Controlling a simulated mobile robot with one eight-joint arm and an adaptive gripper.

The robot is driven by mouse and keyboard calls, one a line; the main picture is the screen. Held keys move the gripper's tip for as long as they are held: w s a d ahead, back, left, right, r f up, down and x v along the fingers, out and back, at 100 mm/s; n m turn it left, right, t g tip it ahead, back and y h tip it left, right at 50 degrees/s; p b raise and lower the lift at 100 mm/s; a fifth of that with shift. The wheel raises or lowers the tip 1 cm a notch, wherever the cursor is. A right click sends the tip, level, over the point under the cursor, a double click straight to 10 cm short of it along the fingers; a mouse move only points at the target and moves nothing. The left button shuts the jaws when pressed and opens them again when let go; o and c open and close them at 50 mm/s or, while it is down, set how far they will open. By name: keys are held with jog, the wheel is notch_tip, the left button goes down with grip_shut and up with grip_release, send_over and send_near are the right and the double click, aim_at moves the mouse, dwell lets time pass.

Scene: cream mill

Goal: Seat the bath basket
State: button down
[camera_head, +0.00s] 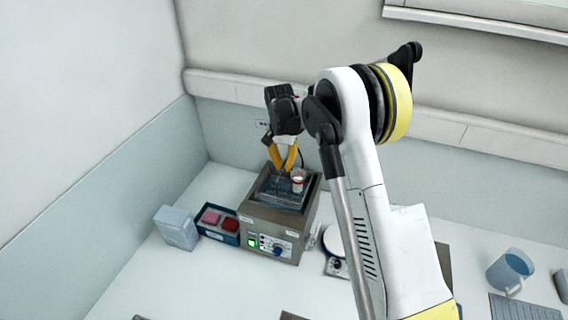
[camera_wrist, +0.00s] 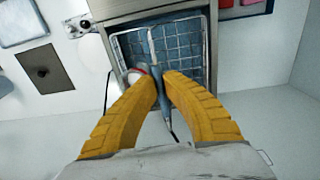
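The bath (camera_head: 270,238) is a grey box with a green-lit switch and a blue knob on its front. Its rim also shows in the wrist view (camera_wrist: 104,48). The wire basket (camera_wrist: 190,42) is within the bath's opening in both views; I cannot tell whether it rests fully down. A blue-grey handle bar (camera_wrist: 155,45) crosses above the basket. My gripper (camera_head: 285,168) points down over the bath. Its yellow fingers (camera_wrist: 161,78) are closed on either side of the handle. A red-and-white-topped container (camera_head: 298,177) is at the basket's right side in the head view.
A blue rack (camera_head: 220,236) with pink and red blocks and a pale box (camera_head: 177,228) stand left of the bath. A white round-topped device (camera_head: 336,243) stands to its right. A blue mug (camera_head: 510,272) is far right. The wall is close behind.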

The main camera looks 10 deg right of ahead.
aim_at(284, 188)
jog(key=shift+f+b, duration=4.4)
jog(key=shift+f, duration=1.25)
jog(key=shift+d, duration=0.1)
jog(key=shift+f+b, duration=0.45)
jog(key=shift+b, duration=0.65)
jog(key=c, duration=1)
grip_release()
jog(key=shift+r+p, duration=0.45)
jog(key=shift+r, duration=1.1)
